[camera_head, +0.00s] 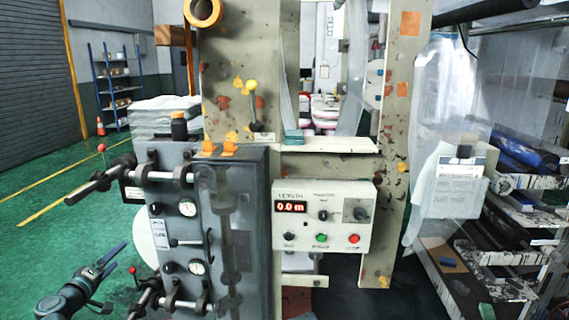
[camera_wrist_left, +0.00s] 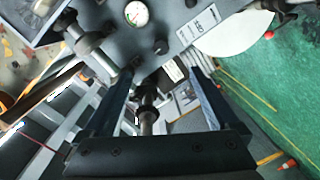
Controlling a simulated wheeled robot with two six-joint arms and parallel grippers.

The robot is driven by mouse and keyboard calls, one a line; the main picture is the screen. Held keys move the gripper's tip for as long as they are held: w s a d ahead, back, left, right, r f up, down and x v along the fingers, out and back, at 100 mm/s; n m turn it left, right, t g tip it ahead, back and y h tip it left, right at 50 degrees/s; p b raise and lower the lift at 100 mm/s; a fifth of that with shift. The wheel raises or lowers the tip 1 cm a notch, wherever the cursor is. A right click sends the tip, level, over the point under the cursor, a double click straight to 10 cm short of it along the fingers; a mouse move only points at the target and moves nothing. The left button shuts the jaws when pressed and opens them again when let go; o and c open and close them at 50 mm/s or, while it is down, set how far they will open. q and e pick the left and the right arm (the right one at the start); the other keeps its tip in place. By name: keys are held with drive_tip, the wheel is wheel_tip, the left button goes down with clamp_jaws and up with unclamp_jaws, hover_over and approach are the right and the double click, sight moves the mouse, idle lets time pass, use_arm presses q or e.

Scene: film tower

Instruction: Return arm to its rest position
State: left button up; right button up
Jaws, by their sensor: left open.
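My left gripper (camera_head: 117,260) is at the lower left of the head view, with its dark blue fingers pointing up and to the right. It is open and appears empty. It is left of the grey machine cabinet (camera_head: 186,245) with its gauges, rods and knobs. In the left wrist view the two fingers of the gripper (camera_wrist_left: 163,78) stand apart. A dark rod with a collar (camera_wrist_left: 147,112) shows between them, and I cannot tell how far off it is. My right gripper is not in view.
The control box (camera_head: 325,218) reads 0.0 m. A round white disc (camera_wrist_left: 230,33) shows beside the cabinet. Rods and red-tipped levers (camera_head: 102,148) stick out from the cabinet's left side. A shelf rack (camera_head: 520,258) stands at the right. Green floor (camera_head: 45,235) at the left is open.

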use_arm(q)
drive_tip(key=s+d+f+m+g+h+p, duration=0.2)
drive_tip(key=d+m+g, duration=0.15)
drive_tip(key=d, duration=0.85)
drive_tip(key=s+d+f+m+g+h+p, duration=0.1)
drive_tip(key=s+d+f+m+g+p, duration=0.2)
drive_tip(key=d, duration=0.8)
drive_tip(key=s+d+f+m+g+h+p, duration=0.1)
drive_tip(key=d+f+m+g+h, duration=0.3)
drive_tip(key=d, duration=0.8)
drive_tip(key=s+d+m+g+y+p, duration=0.2)
drive_tip(key=s+d+g+y, duration=0.1)
drive_tip(key=s, duration=0.5)
drive_tip(key=s+d+m+g+y+p, duration=0.2)
drive_tip(key=s+y, duration=0.4)
drive_tip(key=s, duration=0.3)
drive_tip(key=d+g+p, duration=0.1)
drive_tip(key=d+g, duration=0.1)
drive_tip(key=shift+s+d+r+y+p, duration=0.15)
drive_tip(key=shift+d+r+y+p, duration=0.15)
drive_tip(key=shift+d+r+y, duration=0.1)
